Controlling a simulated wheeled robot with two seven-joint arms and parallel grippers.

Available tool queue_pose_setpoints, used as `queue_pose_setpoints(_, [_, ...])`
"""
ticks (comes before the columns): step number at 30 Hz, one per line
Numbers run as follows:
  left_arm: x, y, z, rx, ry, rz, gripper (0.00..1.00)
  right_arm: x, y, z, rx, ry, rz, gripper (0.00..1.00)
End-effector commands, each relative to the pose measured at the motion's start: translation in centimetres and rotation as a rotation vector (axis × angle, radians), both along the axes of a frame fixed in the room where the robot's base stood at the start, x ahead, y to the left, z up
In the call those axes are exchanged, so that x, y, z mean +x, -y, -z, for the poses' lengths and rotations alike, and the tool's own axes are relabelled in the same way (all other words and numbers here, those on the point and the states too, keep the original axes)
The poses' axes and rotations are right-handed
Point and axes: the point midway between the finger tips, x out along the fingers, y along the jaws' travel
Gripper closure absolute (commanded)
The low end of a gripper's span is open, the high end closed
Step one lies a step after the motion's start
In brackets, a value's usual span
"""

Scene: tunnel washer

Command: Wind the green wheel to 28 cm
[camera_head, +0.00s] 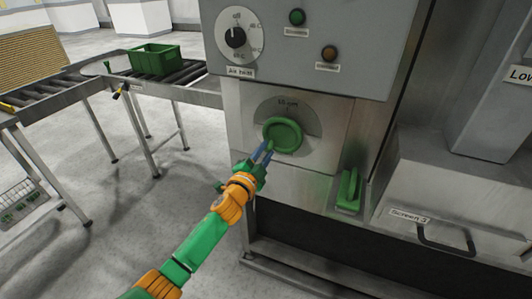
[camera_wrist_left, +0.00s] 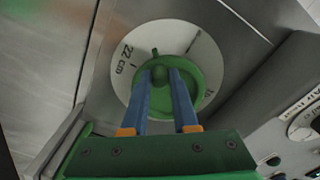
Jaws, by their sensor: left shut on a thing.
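The green wheel (camera_head: 284,137) is mounted on a pale round dial plate (camera_head: 309,118) on the front of the grey machine. The wheel also shows in the left wrist view (camera_wrist_left: 205,84), where the plate around it reads "22 cm" at its left and has another label, partly hidden, at its right. A small green stub stands out at the wheel's upper rim. My left gripper (camera_head: 267,149) reaches the wheel's lower left side. Its two blue fingers are shut on the wheel's round knob (camera_wrist_left: 167,76). My right gripper is not in view.
Above the wheel is a panel with a black rotary knob (camera_head: 236,37), a green button (camera_head: 297,17) and an amber button (camera_head: 329,53). A green lever (camera_head: 348,188) stands to the lower right. A roller conveyor with a green crate (camera_head: 155,59) is at the left.

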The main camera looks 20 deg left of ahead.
Motion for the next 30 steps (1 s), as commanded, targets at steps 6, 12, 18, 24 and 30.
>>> queue_pose_setpoints(6, [0.1, 0.0, -0.5, 0.006, 0.01, 0.001, 1.0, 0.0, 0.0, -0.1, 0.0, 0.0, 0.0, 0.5])
queue_pose_setpoints(12, [0.1, 0.0, -0.5, 0.005, 0.01, 0.002, 1.0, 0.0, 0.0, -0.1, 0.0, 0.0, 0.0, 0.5])
queue_pose_setpoints(18, [0.0, 0.0, -0.3, 0.005, 0.006, 0.001, 0.43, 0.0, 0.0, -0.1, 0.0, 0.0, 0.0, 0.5])
queue_pose_setpoints(24, [0.0, 0.0, -0.1, 0.005, 0.003, 0.001, 0.43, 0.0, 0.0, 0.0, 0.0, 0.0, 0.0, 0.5])
queue_pose_setpoints(30, [-2.4, -0.1, -0.1, 0.006, 0.002, 0.002, 0.43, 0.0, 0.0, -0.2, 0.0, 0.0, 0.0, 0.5])
